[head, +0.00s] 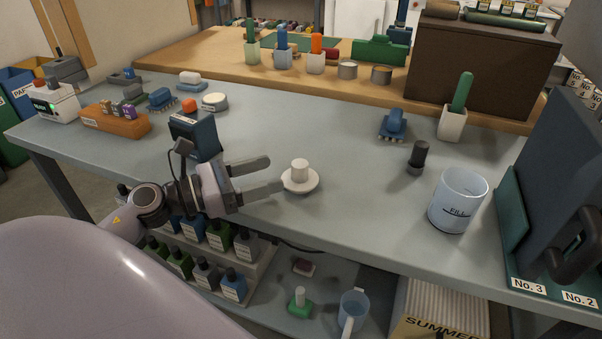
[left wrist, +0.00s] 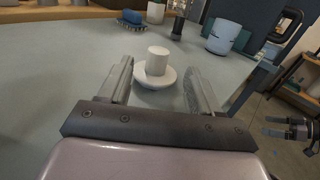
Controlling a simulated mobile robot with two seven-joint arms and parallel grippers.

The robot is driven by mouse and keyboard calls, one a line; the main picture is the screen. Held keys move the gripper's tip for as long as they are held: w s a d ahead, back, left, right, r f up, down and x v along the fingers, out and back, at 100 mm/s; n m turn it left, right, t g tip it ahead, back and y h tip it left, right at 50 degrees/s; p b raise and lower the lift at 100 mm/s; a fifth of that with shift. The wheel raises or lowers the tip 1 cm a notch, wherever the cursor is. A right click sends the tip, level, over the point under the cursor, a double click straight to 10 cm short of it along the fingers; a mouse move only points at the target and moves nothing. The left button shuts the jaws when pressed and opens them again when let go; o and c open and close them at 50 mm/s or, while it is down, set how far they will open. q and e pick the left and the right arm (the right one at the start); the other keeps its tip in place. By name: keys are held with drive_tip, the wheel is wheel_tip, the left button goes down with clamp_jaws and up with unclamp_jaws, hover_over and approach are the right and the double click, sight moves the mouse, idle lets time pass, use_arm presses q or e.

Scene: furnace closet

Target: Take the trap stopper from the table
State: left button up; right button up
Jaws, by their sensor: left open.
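The trap stopper appears to be the small white piece (head: 300,171) with a round knob on a wide saucer-like disc. It sits upright on the grey-blue table (head: 330,222) near its front edge. My left gripper (head: 268,178) is open, with its fingers pointing at the stopper from the left. In the left wrist view the stopper (left wrist: 157,66) stands just beyond and between the two open fingertips (left wrist: 156,84). I cannot tell whether a finger touches it. My right gripper is not in the head view; a gripper-like part (left wrist: 291,129) shows at the right of the left wrist view.
A clear FILL beaker (head: 457,202) and a dark cylinder (head: 417,158) stand right of the stopper. A dark blue box (head: 196,137) is behind my left gripper. Bottles (head: 218,233) stand on a rack below the table edge.

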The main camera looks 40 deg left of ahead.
sight(296, 164)
use_arm(q)
drive_tip(key=shift+x, duration=1.15)
drive_tip(key=shift+p+x, duration=0.9)
drive_tip(key=shift+x, duration=1.4)
drive_tip(key=shift+w+d, duration=0.1)
drive_tip(key=shift+w, duration=0.35)
drive_tip(key=shift+f, duration=0.1)
drive_tip(key=shift+c, duration=0.4)
drive_tip(key=c, duration=1)
